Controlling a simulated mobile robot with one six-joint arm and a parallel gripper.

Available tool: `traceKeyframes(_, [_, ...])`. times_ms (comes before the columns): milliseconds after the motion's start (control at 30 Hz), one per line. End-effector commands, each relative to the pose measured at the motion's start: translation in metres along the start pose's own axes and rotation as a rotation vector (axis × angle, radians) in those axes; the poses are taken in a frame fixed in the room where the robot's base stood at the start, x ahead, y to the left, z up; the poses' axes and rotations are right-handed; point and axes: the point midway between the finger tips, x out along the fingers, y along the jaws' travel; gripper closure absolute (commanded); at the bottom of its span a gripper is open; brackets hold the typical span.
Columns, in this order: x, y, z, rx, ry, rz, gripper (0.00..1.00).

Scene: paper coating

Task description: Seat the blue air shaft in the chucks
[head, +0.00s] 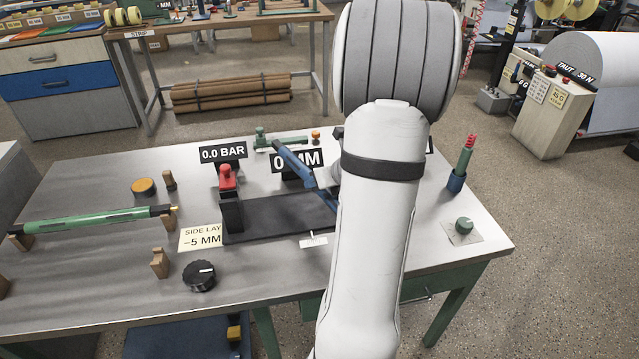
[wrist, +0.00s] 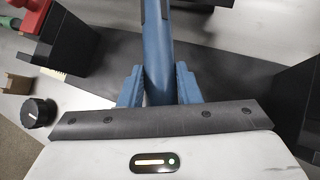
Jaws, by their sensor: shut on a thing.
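The blue air shaft (head: 293,163) is held above the dark base plate, slanting up and to the left in the head view. In the wrist view the shaft (wrist: 157,45) runs away from me between the blue fingers of my gripper (wrist: 159,78), which is shut on it. One black chuck stand (head: 231,214) with a red knob (head: 228,178) stands left of the shaft; it also shows in the wrist view (wrist: 70,45). A black block (wrist: 298,105), perhaps the other stand, is at the right of the wrist view. The shaft lies between them, crosswise and apart. My arm hides its far end.
A green shaft (head: 95,220) lies on wooden rests at the left. A black dial (head: 200,275) and a side lay sign (head: 203,237) are near the front. A green knob (head: 464,226) and a red-green tool in a blue holder (head: 456,182) stand at the right.

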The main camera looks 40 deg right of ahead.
Motion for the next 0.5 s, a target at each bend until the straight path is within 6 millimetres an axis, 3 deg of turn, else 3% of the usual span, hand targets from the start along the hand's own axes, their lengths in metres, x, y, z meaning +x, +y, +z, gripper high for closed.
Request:
traceKeyframes(433, [0.0048, -0.0022, -0.0043, 0.0, -0.003, -0.001, 1.0])
traceKeyframes(467, [0.0046, -0.002, -0.0048, 0.001, 0.0, -0.001, 0.68])
traceKeyframes(500, [0.0041, -0.0019, -0.0045, 0.001, 0.0, -0.001, 0.65])
